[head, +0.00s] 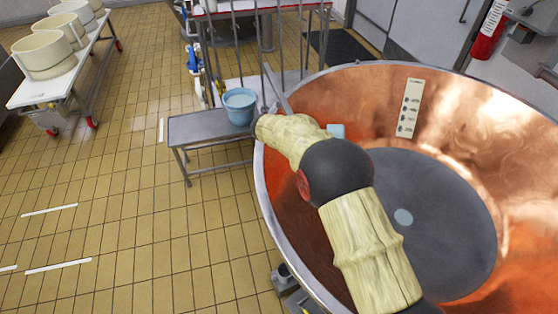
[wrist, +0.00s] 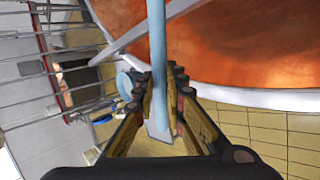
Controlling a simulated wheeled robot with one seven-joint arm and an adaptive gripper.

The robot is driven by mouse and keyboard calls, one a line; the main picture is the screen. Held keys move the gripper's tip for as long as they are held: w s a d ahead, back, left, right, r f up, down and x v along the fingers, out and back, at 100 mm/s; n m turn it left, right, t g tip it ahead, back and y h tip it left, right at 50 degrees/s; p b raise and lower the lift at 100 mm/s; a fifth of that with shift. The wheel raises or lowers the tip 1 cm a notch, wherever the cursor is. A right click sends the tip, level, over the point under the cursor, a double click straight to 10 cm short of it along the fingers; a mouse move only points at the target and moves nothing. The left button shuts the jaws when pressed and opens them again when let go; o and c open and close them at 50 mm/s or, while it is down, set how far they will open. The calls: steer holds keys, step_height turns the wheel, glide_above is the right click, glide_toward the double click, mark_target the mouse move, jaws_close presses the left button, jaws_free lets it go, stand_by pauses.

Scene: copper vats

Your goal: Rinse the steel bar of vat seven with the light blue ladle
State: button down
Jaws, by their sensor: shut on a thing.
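The light blue ladle's handle (wrist: 157,45) runs between my gripper's fingers (wrist: 160,95) in the wrist view, and my gripper is shut on it. A small light blue piece (head: 336,131), likely of the ladle, shows beside my arm over the vat in the head view. The ladle's bowl cannot be made out clearly. The copper vat (head: 465,115) fills the right side of the head view. A grey steel bar (head: 276,90) reaches the vat's far left rim; it also crosses behind the handle in the wrist view (wrist: 118,43). My arm hides my gripper in the head view.
A light blue bucket (head: 239,106) stands on a grey bench (head: 196,127) left of the vat. A label plate (head: 410,107) is on the vat's inner wall. A cart (head: 72,82) with white tubs stands at the far left. The tiled floor (head: 130,220) is clear at left.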

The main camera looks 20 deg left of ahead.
step_height(320, 180, down, 14)
steer(key=b, duration=1.3)
steer(key=w+d+r+m+y+p, duration=0.1)
steer(key=d+r+m+y+p, duration=0.2)
steer(key=d+r+p, duration=0.3)
steer(key=w+d+r+m+t+y+p, duration=0.1)
steer(key=d+r+m+y+p, duration=0.2)
steer(key=r, duration=1.1)
steer(key=w+d+r+m+y+p, duration=0.1)
steer(key=d+r+m+y+p, duration=0.3)
steer(key=d, duration=1)
steer(key=shift+w+r+t+y+p, duration=0.2)
steer(key=shift+r+y+p, duration=0.7)
steer(key=shift+r+p, duration=0.7)
steer(key=shift+w+r+t+y+p, duration=0.2)
steer(key=shift+r+y+p, duration=0.7)
steer(key=shift+r+p, duration=0.65)
steer(key=shift+r+b, duration=0.15)
steer(key=shift+b, duration=0.15)
